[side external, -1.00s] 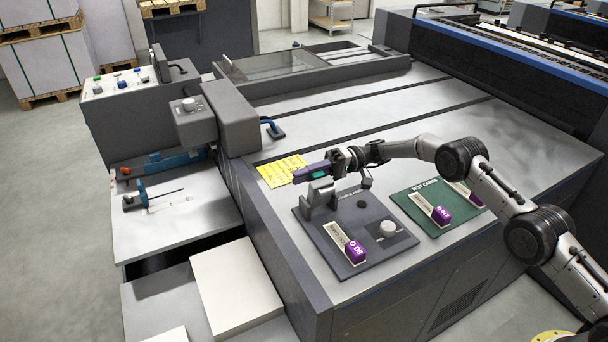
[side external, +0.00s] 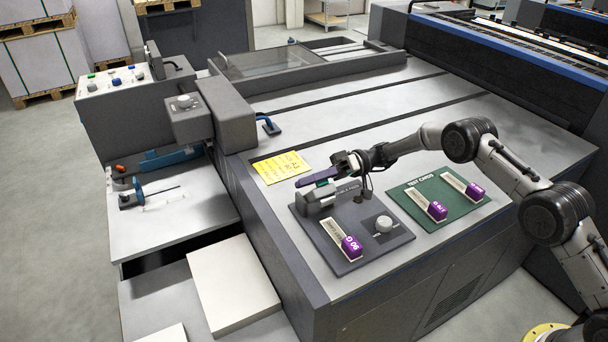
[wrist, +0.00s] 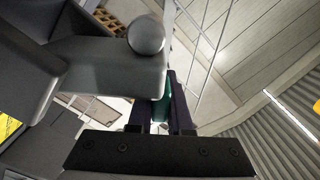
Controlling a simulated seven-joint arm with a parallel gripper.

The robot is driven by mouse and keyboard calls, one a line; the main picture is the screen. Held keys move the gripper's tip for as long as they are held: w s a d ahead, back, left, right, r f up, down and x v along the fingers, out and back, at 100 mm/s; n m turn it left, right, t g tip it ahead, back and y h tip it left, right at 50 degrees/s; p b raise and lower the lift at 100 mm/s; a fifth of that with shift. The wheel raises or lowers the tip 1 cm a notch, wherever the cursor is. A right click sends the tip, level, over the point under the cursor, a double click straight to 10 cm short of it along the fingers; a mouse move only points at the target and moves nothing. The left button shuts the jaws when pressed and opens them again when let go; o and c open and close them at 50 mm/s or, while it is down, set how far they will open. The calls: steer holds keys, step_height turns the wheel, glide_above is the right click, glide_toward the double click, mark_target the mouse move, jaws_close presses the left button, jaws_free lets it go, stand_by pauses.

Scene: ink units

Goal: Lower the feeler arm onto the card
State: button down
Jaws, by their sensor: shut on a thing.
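My gripper (side external: 319,178) points left over the dark base plate (side external: 308,238), its dark fingers shut on a teal part, which I take to be the feeler arm's grip. In the wrist view the teal grip (wrist: 161,108) sits between the fingers, beside a large grey body with a round ball. A grey bracket (side external: 316,203) stands below my fingers. A small dark tip hangs right of it, close above the plate; contact cannot be told. A white card with a purple end (side external: 351,247) lies at the plate's front. Whether a card is under the tip cannot be told.
A round knob (side external: 383,224) stands on the plate, right of the card. A green mat (side external: 420,222) marked TEST CARDS holds two purple-ended cards, one a purple-ended card (side external: 437,210). A yellow note (side external: 281,167) lies behind the bracket. The machine top further back is mostly clear.

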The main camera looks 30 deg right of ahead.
mark_target(320, 200)
steer(key=shift+s+f+n, duration=0.4)
steer(key=shift+s+n, duration=0.15)
steer(key=shift+s, duration=0.1)
steer(key=shift+s+f+n, duration=0.35)
steer(key=shift+s+n, duration=0.15)
steer(key=shift+s, duration=0.2)
steer(key=shift+s+f+n, duration=0.4)
steer(key=shift+s+n, duration=0.15)
steer(key=shift+s, duration=0.1)
steer(key=shift+f, duration=0.1)
steer(key=c, duration=0.8)
jaws_free()
steer(key=shift+c, duration=0.2)
steer(key=shift+w+d, duration=0.1)
steer(key=shift+d, duration=0.45)
steer(key=d, duration=1.2)
steer(key=shift+d, duration=0.4)
